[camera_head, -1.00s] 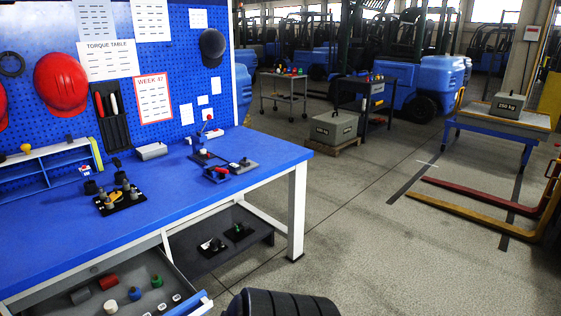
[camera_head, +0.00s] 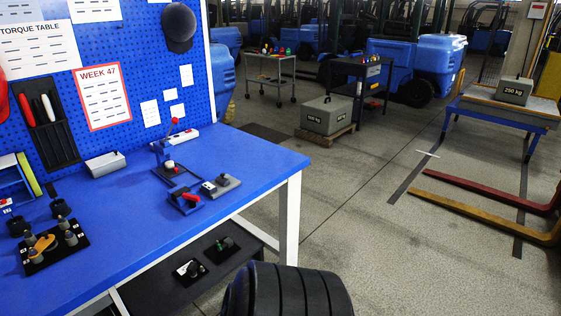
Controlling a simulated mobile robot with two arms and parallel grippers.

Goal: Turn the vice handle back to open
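A small blue fixture with a red handle (camera_head: 190,197) sits near the front right part of the blue workbench (camera_head: 120,215); it looks like the vice. Its jaws are too small to make out. A grey block (camera_head: 222,185) sits beside it on the right. Behind it stands a lever device with a red knob (camera_head: 174,122) on a dark base. Neither of my grippers shows. A dark ribbed part of my own body fills the bottom middle of the view.
A black plate with several posts (camera_head: 54,246) lies at the bench's left. A grey box (camera_head: 105,163) stands near the pegboard (camera_head: 140,60). A lower shelf (camera_head: 160,293) holds two small fixtures. The floor right of the bench is clear up to the forks (camera_head: 480,190).

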